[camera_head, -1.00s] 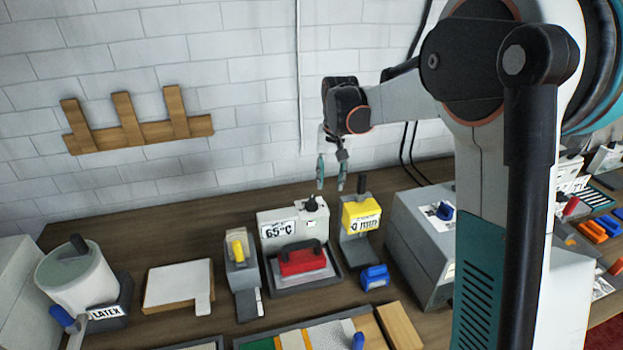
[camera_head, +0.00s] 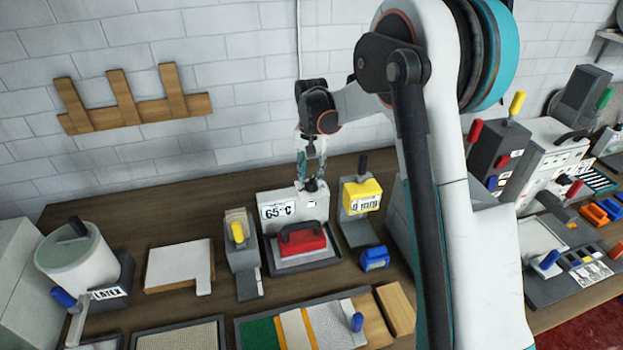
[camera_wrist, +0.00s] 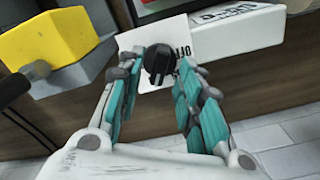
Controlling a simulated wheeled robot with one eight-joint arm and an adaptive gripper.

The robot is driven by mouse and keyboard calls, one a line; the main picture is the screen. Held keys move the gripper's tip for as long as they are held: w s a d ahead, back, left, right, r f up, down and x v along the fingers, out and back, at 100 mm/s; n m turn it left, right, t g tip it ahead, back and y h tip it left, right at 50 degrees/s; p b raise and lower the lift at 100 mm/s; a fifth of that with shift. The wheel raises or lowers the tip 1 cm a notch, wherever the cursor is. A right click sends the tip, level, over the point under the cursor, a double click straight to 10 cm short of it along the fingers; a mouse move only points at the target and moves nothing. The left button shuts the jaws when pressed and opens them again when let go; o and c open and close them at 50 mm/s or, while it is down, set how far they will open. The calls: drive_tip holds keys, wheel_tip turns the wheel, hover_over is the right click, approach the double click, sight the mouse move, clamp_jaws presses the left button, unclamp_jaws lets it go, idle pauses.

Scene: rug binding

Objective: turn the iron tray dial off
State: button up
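The iron tray's black dial (camera_head: 314,185) sits on top of the light grey unit labelled 65°C (camera_head: 292,211). In the wrist view the dial (camera_wrist: 159,62) is a round black knob on a white printed plate (camera_wrist: 177,40). My gripper (camera_head: 311,164) points down just over the dial. In the wrist view its teal fingers (camera_wrist: 163,74) are apart, one on each side of the knob. I cannot tell whether either finger touches it. The red iron (camera_head: 302,239) rests on the tray in front of the unit.
A yellow device (camera_head: 361,195) with a black upright handle stands close on the right. A blue object (camera_head: 374,257) lies at front right. The brick wall (camera_head: 230,95) is behind.

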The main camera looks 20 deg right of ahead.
drive_tip(key=shift+f, duration=0.95)
clamp_jaws()
